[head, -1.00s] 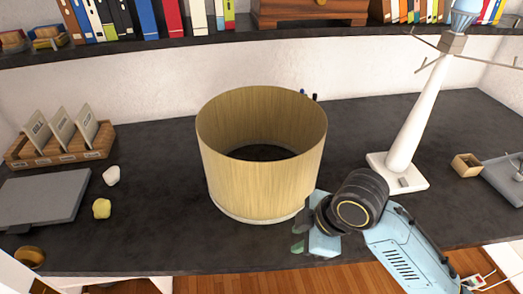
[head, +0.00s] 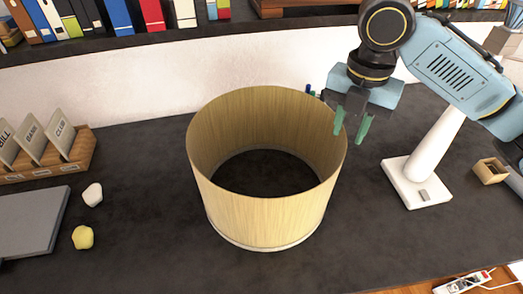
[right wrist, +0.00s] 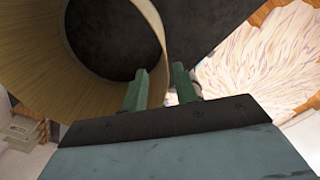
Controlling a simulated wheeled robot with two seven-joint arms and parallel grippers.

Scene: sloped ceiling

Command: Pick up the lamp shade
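The lamp shade (head: 262,215) is a wide, open, wood-coloured drum standing upright on the dark desk, in the middle of the head view. My right gripper (head: 349,137) is at its right rim, pointing down. Its two green fingers are spread, one towards the inside of the rim and one towards the outside. In the right wrist view, the shade's rim (right wrist: 163,38) runs through the gap between the open fingers (right wrist: 160,70). I cannot tell whether either finger touches it. The white lamp base (head: 416,182) stands to the right. My left gripper is out of view.
A wooden letter holder (head: 50,163), a grey flat slab (head: 30,220), and a white (head: 92,194) and a yellow lump (head: 83,237) lie at left. A small wooden box (head: 490,171) is at right. A book shelf runs along the back. The desk in front of the shade is clear.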

